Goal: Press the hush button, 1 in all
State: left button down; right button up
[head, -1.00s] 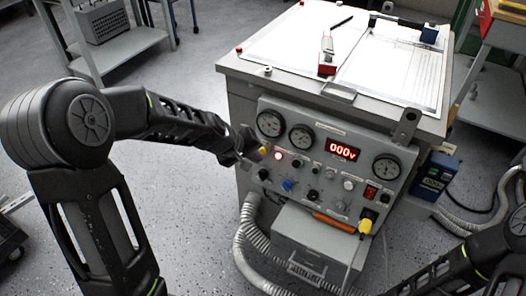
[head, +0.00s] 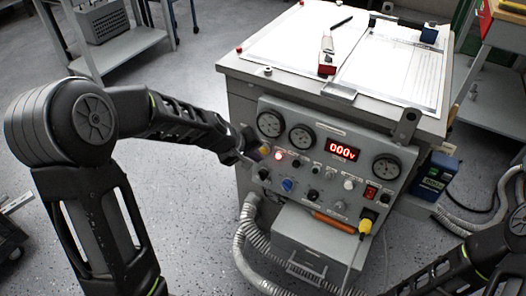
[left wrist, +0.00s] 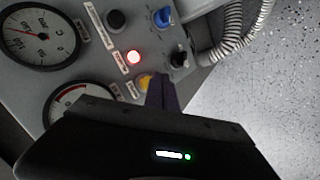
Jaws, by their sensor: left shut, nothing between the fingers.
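A grey control panel (head: 322,143) fills the front of the bench. At its left are a lit red lamp (head: 278,156) and a yellow button (head: 264,150). The lamp (left wrist: 134,57) and the yellow button (left wrist: 146,80) also show in the left wrist view. I cannot read which control is labelled hush. My left gripper (left wrist: 163,92) is shut and empty, its dark fingertips right beside the yellow button and partly covering it; I cannot tell whether they touch. In the head view its tip is at the panel's left edge. My right gripper is out of frame.
The panel has round gauges (head: 301,137), a red 000v display (head: 343,150), a blue knob (head: 288,185) and several black knobs. A ribbed grey hose (head: 243,232) hangs below left. The bench top (head: 290,45) holds papers and tools. Floor left of the bench is clear.

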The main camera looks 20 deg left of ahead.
pick_arm(q)
jog(key=shift+w+d, duration=0.1)
jog(key=shift+w, duration=0.5)
dwell(0.7)
jog(key=shift+s, duration=0.15)
dwell(0.3)
jog(key=shift+s+r, duration=0.1)
jog(key=shift+s, duration=0.55)
jog(key=shift+s+a+r+b, duration=0.1)
jog(key=shift+s+a+r, duration=0.05)
jog(key=shift+s, duration=0.7)
jog(key=shift+s+a+r+b, duration=0.1)
jog(key=shift+s+a, duration=0.1)
jog(key=shift+s, duration=0.6)
jog(key=shift+s+a+r+b, duration=0.1)
jog(key=shift+s+a+r, duration=0.05)
jog(key=shift+s, duration=0.7)
